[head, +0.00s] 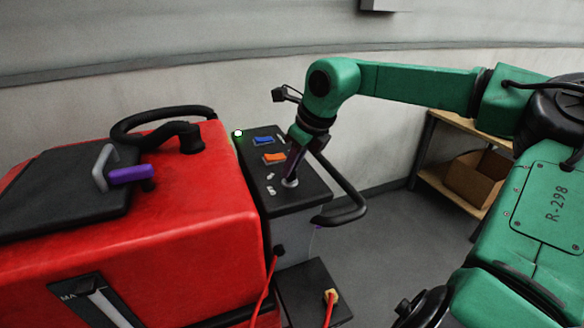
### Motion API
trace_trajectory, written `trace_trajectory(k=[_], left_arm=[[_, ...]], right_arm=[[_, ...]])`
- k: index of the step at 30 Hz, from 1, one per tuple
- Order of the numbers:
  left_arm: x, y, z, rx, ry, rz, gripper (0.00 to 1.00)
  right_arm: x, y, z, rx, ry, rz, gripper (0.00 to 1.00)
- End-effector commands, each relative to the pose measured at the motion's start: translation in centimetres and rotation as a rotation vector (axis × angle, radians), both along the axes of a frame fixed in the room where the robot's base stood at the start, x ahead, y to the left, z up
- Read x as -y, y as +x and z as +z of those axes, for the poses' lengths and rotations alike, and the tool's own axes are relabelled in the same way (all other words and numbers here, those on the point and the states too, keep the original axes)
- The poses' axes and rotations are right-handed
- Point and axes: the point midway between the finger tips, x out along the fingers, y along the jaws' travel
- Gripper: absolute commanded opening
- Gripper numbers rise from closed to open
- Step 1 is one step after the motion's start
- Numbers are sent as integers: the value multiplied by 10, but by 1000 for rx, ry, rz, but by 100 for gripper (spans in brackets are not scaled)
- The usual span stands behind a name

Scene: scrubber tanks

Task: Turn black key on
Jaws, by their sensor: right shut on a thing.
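The control panel (299,195) is a dark top on the right end of a red scrubber machine (200,215). It carries a blue switch (262,139), an orange switch (274,157) and a small lit green light (238,133). My right gripper (291,180) points down at the panel's right part and is shut at a small round grey fitting there. The black key is not clearly visible; the fingers cover that spot, so its turn position cannot be told. My left gripper is not in view.
A black handle bar (345,212) curves around the panel's right side, close to my right gripper. A wooden shelf with a cardboard box (475,178) is at the right.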

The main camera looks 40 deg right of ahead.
Motion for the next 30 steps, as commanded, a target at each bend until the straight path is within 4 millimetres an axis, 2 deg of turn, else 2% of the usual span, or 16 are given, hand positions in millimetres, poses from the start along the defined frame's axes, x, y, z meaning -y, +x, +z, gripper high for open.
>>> trace_trajectory(k=[8, 9, 10, 11, 22, 26, 30], left_arm=[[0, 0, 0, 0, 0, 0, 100], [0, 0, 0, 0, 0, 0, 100], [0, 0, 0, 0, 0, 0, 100], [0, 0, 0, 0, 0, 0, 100], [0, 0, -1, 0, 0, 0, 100], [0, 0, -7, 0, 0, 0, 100], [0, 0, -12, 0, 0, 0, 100]], right_arm=[[1, 1, 2, 3, -1, -3, 0], [1, 1, 2, 3, -1, -3, 28], [1, 1, 2, 3, -1, -3, 39], [1, 1, 1, 3, -1, -2, 46], [1, -1, 5, 3, -1, -1, 46], [3, -10, 26, 7, -2, -2, 46], [6, -25, 65, 9, -3, -4, 46]])
